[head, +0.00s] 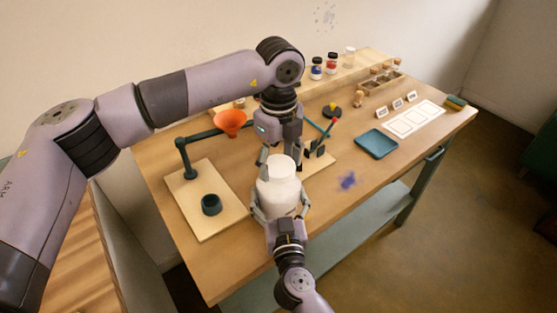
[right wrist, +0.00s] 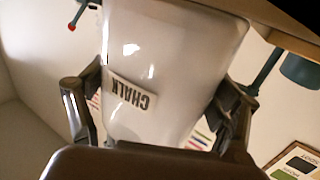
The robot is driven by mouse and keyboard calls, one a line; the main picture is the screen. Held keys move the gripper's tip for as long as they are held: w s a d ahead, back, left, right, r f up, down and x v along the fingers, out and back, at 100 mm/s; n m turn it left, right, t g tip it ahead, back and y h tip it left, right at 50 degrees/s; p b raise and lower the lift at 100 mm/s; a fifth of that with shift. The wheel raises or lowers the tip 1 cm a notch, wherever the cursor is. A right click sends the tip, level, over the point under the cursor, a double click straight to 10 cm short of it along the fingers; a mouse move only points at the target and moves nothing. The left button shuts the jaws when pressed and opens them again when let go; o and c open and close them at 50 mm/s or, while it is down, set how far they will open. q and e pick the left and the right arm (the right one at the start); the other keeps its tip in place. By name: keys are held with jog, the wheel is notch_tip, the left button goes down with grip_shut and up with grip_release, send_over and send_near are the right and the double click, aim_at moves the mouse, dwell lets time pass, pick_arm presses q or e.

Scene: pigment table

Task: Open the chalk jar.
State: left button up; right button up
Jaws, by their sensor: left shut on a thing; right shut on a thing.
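The white chalk jar (head: 279,193) stands upright at the near side of the table. In the right wrist view the jar (right wrist: 175,50) fills the middle, with its CHALK label (right wrist: 132,93) upside down. Its white lid (head: 281,165) sits on top. My left gripper (head: 280,158) comes down from above and is shut on the lid. My right gripper (head: 281,212) reaches in from the front and is shut around the jar's body; its fingers (right wrist: 158,112) flank the jar. I cannot tell whether the jar's base touches the table.
A blue tray (head: 376,144) and a blue powder patch (head: 348,181) lie to the right. Small jars (head: 331,63) stand on the rear shelf. The table's front right is mostly free.

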aim_at(279, 165)
pick_arm(q)
jog(key=n, duration=0.3)
jog(key=shift+w, duration=0.1)
jog(key=shift+r, duration=0.2)
dwell(0.4)
jog(key=shift+r, duration=0.9)
jog(key=shift+r, duration=0.1)
jog(key=shift+r, duration=1.9)
pick_arm(e)
jog(key=o, duration=2.3)
jog(key=shift+c, duration=0.2)
